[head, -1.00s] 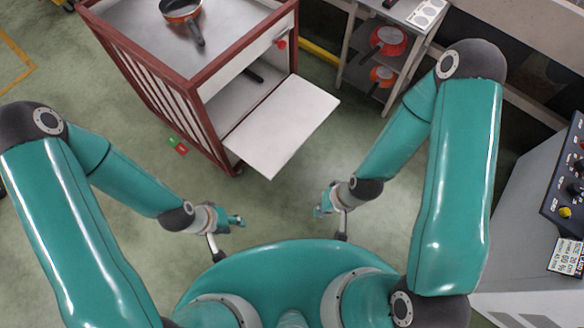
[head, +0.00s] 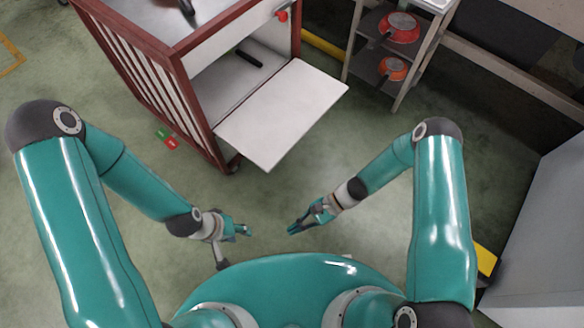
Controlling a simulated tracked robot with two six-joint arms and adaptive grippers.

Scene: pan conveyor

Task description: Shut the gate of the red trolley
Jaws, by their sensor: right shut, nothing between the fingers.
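The red trolley (head: 190,101) stands at the upper left, with red frame posts, slatted side and grey top. Its gate (head: 282,113), a pale flat panel, is folded down and sticks out toward the lower right from the open front. A red knob (head: 282,15) sits on the upper front panel. My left gripper (head: 248,231) is below the trolley, apart from the gate and empty; its finger gap is too small to judge. My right gripper (head: 292,230) is shut and empty, below the gate and apart from it, pointing left.
A dark-handled item (head: 249,59) lies inside the trolley. A grey shelf rack (head: 350,40) with orange-red pans (head: 399,28) stands right of it. A grey cabinet (head: 545,235) is at the right edge. Green floor between gate and grippers is clear.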

